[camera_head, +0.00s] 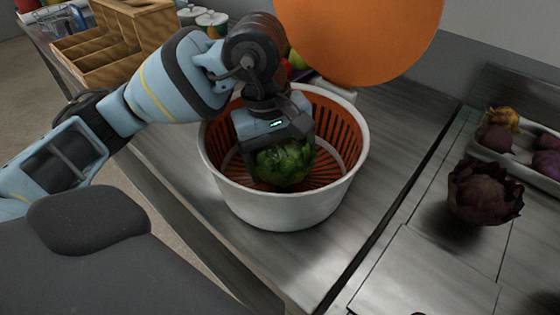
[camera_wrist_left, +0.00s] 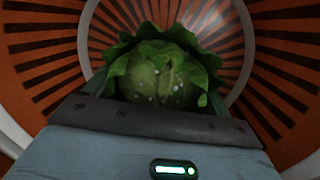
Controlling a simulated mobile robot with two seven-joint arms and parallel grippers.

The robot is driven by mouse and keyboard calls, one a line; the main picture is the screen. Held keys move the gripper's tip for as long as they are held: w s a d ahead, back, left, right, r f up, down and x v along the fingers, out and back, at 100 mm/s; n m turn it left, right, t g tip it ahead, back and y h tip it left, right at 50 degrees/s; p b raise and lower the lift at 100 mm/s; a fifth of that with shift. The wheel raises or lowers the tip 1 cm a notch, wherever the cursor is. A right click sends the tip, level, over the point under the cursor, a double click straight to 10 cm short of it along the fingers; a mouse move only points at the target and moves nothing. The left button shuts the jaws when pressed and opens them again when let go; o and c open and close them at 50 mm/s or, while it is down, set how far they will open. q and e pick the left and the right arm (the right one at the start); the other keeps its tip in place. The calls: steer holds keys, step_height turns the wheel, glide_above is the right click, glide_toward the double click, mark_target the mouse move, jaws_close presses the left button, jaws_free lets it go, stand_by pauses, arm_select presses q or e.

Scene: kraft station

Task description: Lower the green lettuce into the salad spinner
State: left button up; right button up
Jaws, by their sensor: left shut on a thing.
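The green lettuce (camera_head: 283,166) is a round leafy head, held inside the opening of the salad spinner. The salad spinner is a white bowl (camera_head: 285,212) with an orange slotted basket (camera_head: 340,130) inside it. My left gripper (camera_head: 277,150) points down into the bowl and is shut on the lettuce. In the left wrist view the lettuce (camera_wrist_left: 160,75) sits between the fingers, with the orange basket (camera_wrist_left: 50,55) all around it. I cannot tell whether the lettuce touches the basket floor. My right gripper is not in view.
A large orange round thing (camera_head: 360,40) hangs behind the bowl at the top. A dark purple artichoke (camera_head: 484,192) stands on the counter at right, near a tray (camera_head: 520,165) of purple vegetables. A wooden compartment box (camera_head: 115,45) is at the back left. Metal counter (camera_head: 400,130) right of the bowl is clear.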

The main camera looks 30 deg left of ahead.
mark_target(278, 145)
arm_select(q)
steer(key=o, duration=0.9)
steer(key=shift+o, duration=0.2)
steer(key=r, duration=0.3)
steer(key=shift+a, duration=0.25)
steer(key=r, duration=0.3)
steer(key=shift+s+a+r, duration=0.15)
steer(key=shift+a+r, duration=0.1)
steer(key=shift+r, duration=0.05)
steer(key=shift+a+r, duration=0.1)
steer(key=shift+r, duration=0.4)
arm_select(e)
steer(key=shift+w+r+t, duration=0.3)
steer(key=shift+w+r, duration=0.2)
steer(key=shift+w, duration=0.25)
